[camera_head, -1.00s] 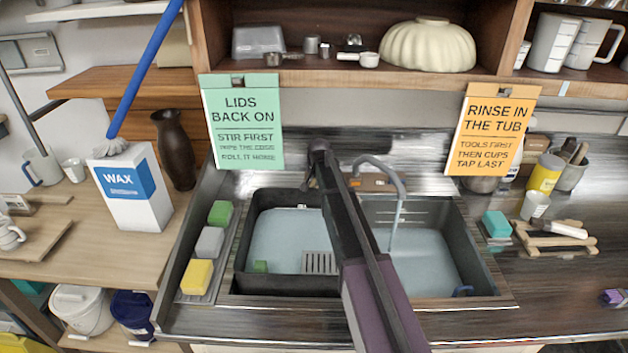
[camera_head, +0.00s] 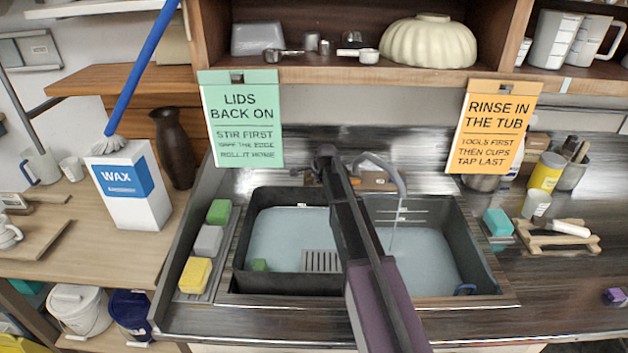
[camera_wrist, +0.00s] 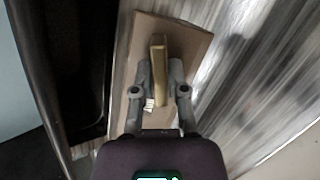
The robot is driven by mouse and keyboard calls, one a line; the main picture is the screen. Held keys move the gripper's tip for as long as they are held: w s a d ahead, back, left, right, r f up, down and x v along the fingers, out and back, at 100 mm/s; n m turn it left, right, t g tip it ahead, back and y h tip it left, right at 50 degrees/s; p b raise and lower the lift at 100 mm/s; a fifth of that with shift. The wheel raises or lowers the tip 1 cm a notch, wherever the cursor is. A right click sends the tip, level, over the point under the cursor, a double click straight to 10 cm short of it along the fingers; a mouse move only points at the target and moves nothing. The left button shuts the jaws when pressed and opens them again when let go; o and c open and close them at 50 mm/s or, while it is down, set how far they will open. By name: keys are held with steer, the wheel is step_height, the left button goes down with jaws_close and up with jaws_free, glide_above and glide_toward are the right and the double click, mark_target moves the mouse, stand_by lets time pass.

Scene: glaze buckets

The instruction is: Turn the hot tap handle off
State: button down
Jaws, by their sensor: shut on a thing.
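In the wrist view, a flat brass-coloured tap handle (camera_wrist: 159,75) stands on a brown plate (camera_wrist: 185,35). My gripper (camera_wrist: 158,83) is shut on the handle, with one grey finger against each side. No hot or cold mark on the handle is readable. In the head view, the grey curved tap spout (camera_head: 388,168) arches over the sink's right basin, and a thin stream of water (camera_head: 394,238) falls from it. My arm covers the handle and the fingers there.
The sink holds water in its left basin (camera_head: 290,235) and right basin (camera_head: 425,262). Sponges (camera_head: 195,275) line its left side. Two hanging signs, a green one (camera_head: 243,120) and an orange one (camera_head: 494,125), flank my arm. A wooden rack (camera_head: 555,240) stands at the right.

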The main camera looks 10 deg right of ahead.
steer(key=m+t, duration=0.1)
steer(key=m, duration=0.2)
steer(key=shift+m+b, duration=0.3)
stand_by(0.4)
steer(key=c, duration=0.7)
jaws_free()
steer(key=shift+o, duration=0.2)
steer(key=shift+s, duration=0.1)
